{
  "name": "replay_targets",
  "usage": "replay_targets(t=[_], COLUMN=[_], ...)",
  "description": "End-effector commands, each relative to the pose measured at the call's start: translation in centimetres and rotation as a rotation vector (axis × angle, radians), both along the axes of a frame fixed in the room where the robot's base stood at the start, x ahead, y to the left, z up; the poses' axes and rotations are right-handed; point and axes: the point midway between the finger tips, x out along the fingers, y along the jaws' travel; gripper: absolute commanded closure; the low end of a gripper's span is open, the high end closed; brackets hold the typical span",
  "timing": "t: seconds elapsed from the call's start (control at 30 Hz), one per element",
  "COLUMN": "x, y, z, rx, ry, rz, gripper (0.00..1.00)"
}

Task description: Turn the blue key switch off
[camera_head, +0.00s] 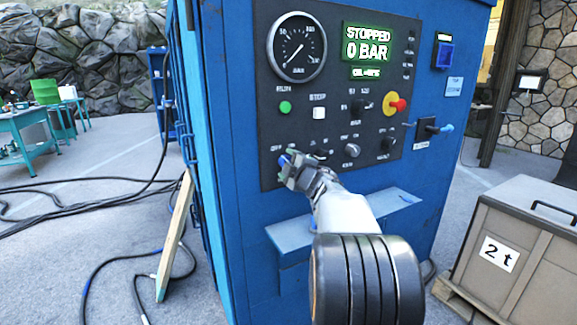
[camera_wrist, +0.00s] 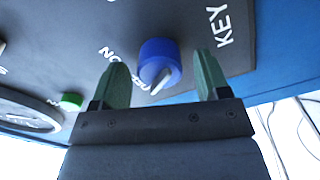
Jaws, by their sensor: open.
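The blue key switch (camera_wrist: 158,62) is a round blue knob with a white pointer mark on the dark control panel (camera_head: 335,110). In the wrist view it sits between the two green fingers of my gripper (camera_wrist: 162,82), with a gap on each side. The lettering "KEY" is beside it, and "ON" and another partly covered label are near it. In the head view my gripper (camera_head: 290,162) is at the lower left of the panel and hides most of the switch; a bit of blue shows at its tip. My gripper is open.
The panel also carries a gauge (camera_head: 297,47), a green button (camera_head: 285,107), a white stop button (camera_head: 319,113), a red and yellow emergency knob (camera_head: 396,104) and a grey knob (camera_head: 352,150). The display reads "STOPPED 0 BAR". A blue ledge (camera_head: 395,203) juts out below the panel.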

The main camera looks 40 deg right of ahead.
Motion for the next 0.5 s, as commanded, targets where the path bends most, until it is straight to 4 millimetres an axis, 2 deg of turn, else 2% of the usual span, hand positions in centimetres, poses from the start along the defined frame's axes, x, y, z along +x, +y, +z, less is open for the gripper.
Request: replay_targets(t=[0.13,0.23,0.5], x=[-0.3,-1.3,-6.7], y=[0.0,0.1,0.8], z=[0.0,0.1,0.2], rx=[0.0,0.0,-0.001], ry=[-0.001,0.0,-0.002], rz=[-0.001,-0.002,-0.004], gripper=[0.31,0.31,0.31])
